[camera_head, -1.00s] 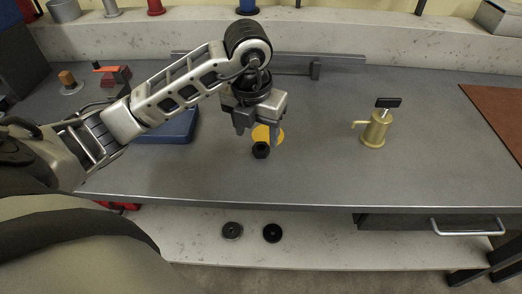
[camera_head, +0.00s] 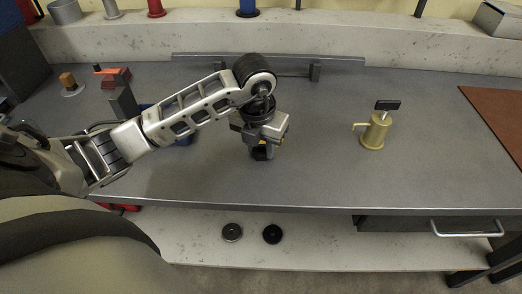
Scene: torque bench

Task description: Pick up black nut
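The black nut (camera_head: 259,154) is on the grey bench top near its middle, below my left gripper. Only part of it shows. My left gripper (camera_head: 263,150) points down over the nut, with its fingers low around it. The fingers partly cover the nut, and I cannot tell whether they press on it. The yellow disc on the bench is mostly hidden behind the gripper. My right gripper is not in view.
A blue tray is mostly hidden behind my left arm. Two black round parts (camera_head: 232,232) (camera_head: 272,234) lie on the lower shelf. The bench (camera_head: 330,170) is clear between gripper and can.

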